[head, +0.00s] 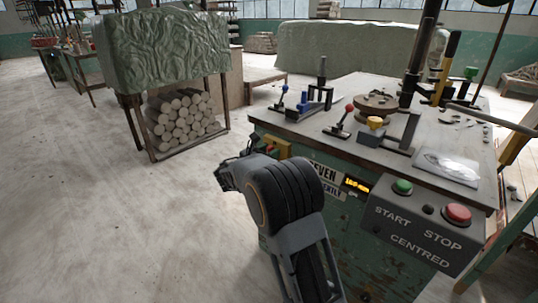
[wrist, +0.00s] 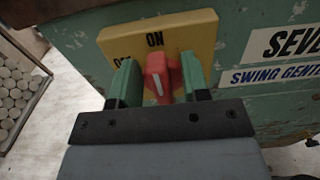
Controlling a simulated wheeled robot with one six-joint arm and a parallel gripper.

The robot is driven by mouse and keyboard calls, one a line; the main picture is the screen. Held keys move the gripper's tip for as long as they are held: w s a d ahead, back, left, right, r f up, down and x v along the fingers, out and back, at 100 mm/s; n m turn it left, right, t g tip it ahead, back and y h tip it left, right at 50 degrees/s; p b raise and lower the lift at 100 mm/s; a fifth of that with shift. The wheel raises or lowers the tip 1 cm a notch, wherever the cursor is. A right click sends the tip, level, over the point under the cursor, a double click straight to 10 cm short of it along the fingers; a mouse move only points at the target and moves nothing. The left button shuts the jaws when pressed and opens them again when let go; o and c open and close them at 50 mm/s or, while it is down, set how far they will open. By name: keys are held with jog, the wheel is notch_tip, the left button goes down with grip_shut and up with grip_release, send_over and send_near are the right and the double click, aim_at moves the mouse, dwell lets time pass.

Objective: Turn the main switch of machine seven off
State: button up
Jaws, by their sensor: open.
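The main switch is a red knob (wrist: 158,72) with a white pointer line, on a yellow plate (wrist: 200,30) on the side of green machine seven (head: 395,265). The plate reads ON at the top and OFF at the left, partly hidden by a finger. The pointer stands nearly upright, toward ON. My gripper (wrist: 158,78) is open, with one green finger on each side of the knob. I cannot tell whether either finger touches it. In the head view the plate (head: 276,146) shows behind my arm, and the knob is hidden.
The machine's control box with a green START button (head: 402,187) and red STOP button (head: 457,214) is at the right. A covered rack with clay rolls (head: 182,122) stands left of the machine. The floor (head: 90,200) at the left is clear.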

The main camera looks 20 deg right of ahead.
jog(key=shift+c, duration=0.4)
grip_shut()
jog(key=shift+r+p, duration=0.1)
jog(key=shift+p, duration=0.25)
